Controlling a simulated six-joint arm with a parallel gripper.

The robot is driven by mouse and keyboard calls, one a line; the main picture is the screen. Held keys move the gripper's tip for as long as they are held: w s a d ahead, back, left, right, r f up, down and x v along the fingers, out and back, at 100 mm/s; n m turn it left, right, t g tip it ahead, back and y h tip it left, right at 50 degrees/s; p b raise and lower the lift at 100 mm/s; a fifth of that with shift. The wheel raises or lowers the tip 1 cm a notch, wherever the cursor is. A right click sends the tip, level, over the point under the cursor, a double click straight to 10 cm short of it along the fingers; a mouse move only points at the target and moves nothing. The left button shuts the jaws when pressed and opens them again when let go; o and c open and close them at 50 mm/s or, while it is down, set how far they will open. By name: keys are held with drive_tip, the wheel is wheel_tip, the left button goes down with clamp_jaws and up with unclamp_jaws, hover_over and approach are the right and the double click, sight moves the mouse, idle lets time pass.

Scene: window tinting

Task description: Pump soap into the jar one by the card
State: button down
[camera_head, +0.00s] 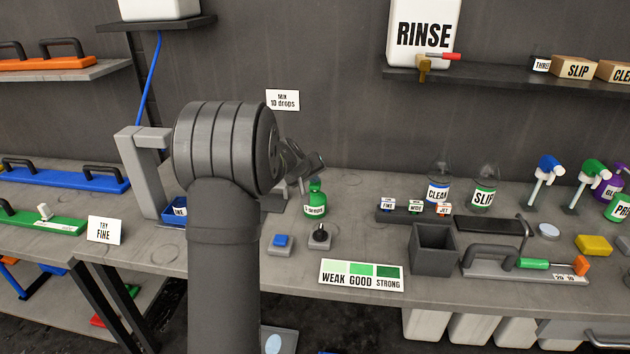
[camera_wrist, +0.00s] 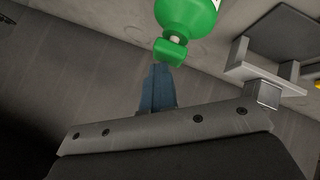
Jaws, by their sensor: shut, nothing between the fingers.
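A green soap bottle (camera_head: 316,206) with a white label and green pump top stands on the bench beside my arm. In the wrist view the green bottle (camera_wrist: 187,15) and its pump head (camera_wrist: 171,52) are at the top. My gripper (camera_wrist: 160,70) is shut and empty, its blue-grey fingertips right at the pump head; I cannot tell if they touch. A white card (camera_head: 282,100) on the wall behind reads "10 drops" under a smaller line. A small blue container (camera_head: 174,211) at left has a label partly hidden by my arm; I cannot identify it as jar one.
A grey upright stand (camera_head: 148,175) is left of my arm. A blue button block (camera_head: 282,243) and a dark knob block (camera_head: 320,237) sit in front of the bottle. A WEAK GOOD STRONG card (camera_head: 361,276) lies near the front edge. A grey open bin (camera_head: 433,262) stands right.

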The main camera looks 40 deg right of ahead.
drive_tip(key=shift+r, duration=1.25)
drive_tip(key=shift+r, duration=2.55)
wheel_tip(320, 180, up, 4)
drive_tip(key=shift+f, duration=0.1)
idle(0.5)
hover_over(314, 185)
drive_tip(key=shift+a+f, duration=0.15)
drive_tip(key=shift+f, duration=4.25)
